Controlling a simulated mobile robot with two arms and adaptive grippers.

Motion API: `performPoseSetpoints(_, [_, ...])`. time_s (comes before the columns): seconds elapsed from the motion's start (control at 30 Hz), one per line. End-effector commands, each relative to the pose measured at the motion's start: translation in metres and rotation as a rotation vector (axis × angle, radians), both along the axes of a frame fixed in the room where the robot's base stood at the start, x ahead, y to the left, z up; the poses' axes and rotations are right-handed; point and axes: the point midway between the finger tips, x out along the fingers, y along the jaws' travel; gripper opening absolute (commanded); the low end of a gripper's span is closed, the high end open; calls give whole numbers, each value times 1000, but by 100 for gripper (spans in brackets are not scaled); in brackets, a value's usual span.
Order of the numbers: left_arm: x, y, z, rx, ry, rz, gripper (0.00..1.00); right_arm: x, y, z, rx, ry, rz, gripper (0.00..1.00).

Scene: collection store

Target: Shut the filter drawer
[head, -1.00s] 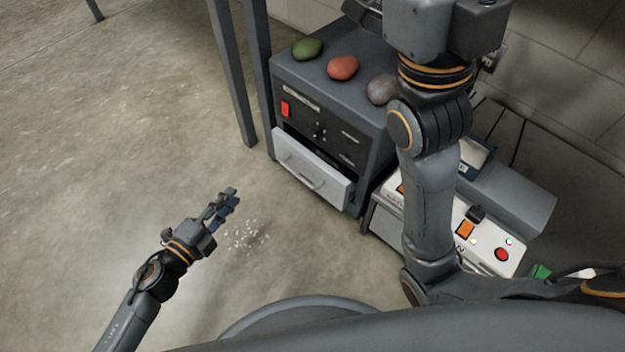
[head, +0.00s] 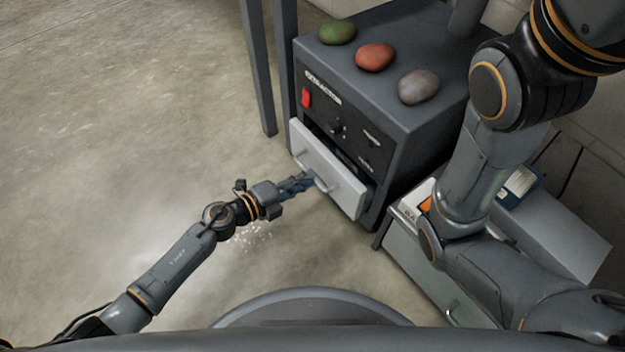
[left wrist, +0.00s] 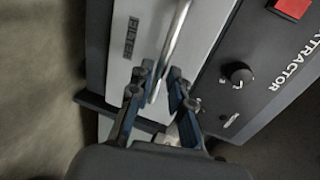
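The filter drawer (head: 318,163) is a pale grey front with a bar handle (head: 327,184), and it stands pulled out from the dark extractor box (head: 408,122). My left gripper (head: 308,182) is right at the handle in the head view. In the left wrist view, the drawer front (left wrist: 147,22) carries a FILTER label. There the left gripper (left wrist: 160,80) has its blue-grey fingers apart, with the end of the metal handle (left wrist: 177,35) showing between them. I cannot tell whether they touch it. My right arm crosses the right side of the head view, and its gripper is out of sight.
Green (head: 337,33), red (head: 375,57) and grey-brown (head: 418,87) rounded lumps rest on top of the extractor. A grey table leg (head: 256,70) stands to its left. A lower grey unit (head: 560,235) sits at right. Pale bits (head: 255,232) lie on the otherwise clear floor (head: 130,140).

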Motion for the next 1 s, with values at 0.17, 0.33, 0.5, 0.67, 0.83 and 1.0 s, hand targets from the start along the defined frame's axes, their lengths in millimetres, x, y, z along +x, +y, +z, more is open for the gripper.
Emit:
performPoseSetpoints(0.17, [12,-16,-6,1,-1,0,19,0,0,-10,0,0,0,0])
performPoseSetpoints(0.33, [15,-21,-6,0,1,0,19,0,0,-11,0,1,0,0])
performPoseSetpoints(0.5, [15,-21,-6,0,1,0,19,0,0,-10,0,0,0,0])
performPoseSetpoints(0.67, [15,-21,-6,0,1,0,0,0,0,-11,0,0,0,0])
performPoseSetpoints(0.83, [15,-21,-6,0,1,0,0,0,0,-11,0,0,0,0])
performPoseSetpoints(1.0, [19,-26,-4,-1,0,0,0,0,0,-9,0,0,0,0])
